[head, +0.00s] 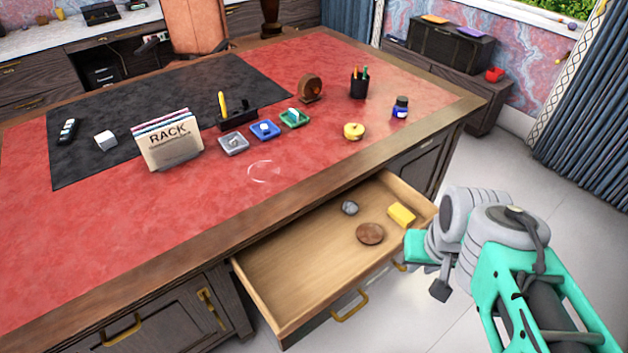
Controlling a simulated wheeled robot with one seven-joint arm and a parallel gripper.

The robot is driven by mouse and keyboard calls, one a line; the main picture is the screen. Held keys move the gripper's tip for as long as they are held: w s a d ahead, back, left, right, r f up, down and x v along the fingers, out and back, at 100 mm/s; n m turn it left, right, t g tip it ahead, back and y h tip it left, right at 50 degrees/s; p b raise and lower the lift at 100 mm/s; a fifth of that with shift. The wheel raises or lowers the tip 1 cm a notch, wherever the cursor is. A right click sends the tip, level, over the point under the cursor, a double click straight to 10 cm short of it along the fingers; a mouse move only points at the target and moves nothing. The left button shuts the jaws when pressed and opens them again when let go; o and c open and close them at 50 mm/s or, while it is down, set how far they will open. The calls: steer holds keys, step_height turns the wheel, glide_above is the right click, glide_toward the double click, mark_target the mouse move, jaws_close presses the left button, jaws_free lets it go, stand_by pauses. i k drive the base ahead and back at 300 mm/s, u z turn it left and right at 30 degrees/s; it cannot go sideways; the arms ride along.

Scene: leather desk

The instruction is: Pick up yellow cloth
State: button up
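A small yellow folded piece, which looks like the yellow cloth (401,215), lies in the open desk drawer (285,265), near its right back corner. A grey stone-like lump (349,208) and a round brown disc (370,234) lie to its left in the same drawer. My gripper (440,290) is at the right, outside the drawer and to the right of its front. It is apart from the cloth. Its fingers are small and partly hidden by my arm, so I cannot tell whether they are open.
The red desk top (225,190) holds a rack of folders (168,143), small coloured trays (265,130), a pen cup (359,85), a yellow roll (354,131) and an ink bottle (400,108). The desk edge overhangs the drawer's back. Open floor lies right of the desk.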

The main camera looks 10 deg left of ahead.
mark_target(402, 215)
steer(key=z, duration=1.3)
steer(key=i, duration=1.8)
steer(key=u, duration=4.9)
